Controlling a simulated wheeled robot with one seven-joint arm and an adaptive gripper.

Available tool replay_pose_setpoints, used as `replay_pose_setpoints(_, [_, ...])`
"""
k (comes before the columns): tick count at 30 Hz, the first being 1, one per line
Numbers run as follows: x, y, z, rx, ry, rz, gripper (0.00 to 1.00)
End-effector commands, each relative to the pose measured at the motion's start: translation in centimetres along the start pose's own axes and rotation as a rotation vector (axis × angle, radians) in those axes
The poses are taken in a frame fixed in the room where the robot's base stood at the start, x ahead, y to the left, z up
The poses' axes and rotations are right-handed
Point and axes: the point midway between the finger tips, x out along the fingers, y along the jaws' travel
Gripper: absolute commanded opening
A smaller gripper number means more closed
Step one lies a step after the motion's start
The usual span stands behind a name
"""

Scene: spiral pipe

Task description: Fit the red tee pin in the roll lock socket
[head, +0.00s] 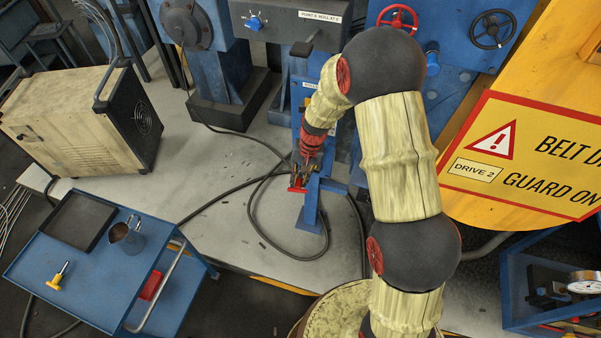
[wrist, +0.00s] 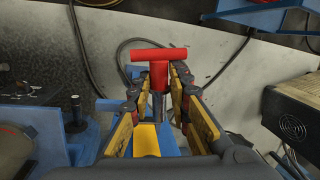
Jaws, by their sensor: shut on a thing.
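The red tee pin (wrist: 159,56) has a crossbar, a thick red stem and a grey metal shank. My gripper (wrist: 160,82) is shut on its stem, one finger on each side, in the wrist view. In the head view my gripper (head: 305,168) is low beside a blue stand (head: 309,213), with red of the pin (head: 297,185) at the fingertips. I cannot make out the roll lock socket for certain in either view. In the wrist view a yellow part (wrist: 146,140) on blue metal lies beyond the shank, partly hidden by my gripper.
A blue cart (head: 95,285) at lower left carries a black tray (head: 80,246), a metal mug (head: 126,238) and a yellow-handled tool (head: 58,277). A cream machine (head: 75,120) stands behind it. Black cables (head: 240,187) cross the pale floor. A yellow guard (head: 462,200) is at right.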

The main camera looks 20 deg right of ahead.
Motion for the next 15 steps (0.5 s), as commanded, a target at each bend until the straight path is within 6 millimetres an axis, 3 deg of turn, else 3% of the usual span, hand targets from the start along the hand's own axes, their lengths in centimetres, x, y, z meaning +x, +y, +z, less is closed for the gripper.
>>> replay_pose_setpoints(1, [-1.2, -0.2, 0.2, 0.022, 0.0, -0.002, 0.0])
replay_pose_setpoints(3, [-1.6, -0.4, 0.2, 0.057, 0.006, -0.006, 0.0])
replay_pose_setpoints(15, [-2.2, -0.7, 0.2, 0.167, 0.024, -0.019, 0.0])
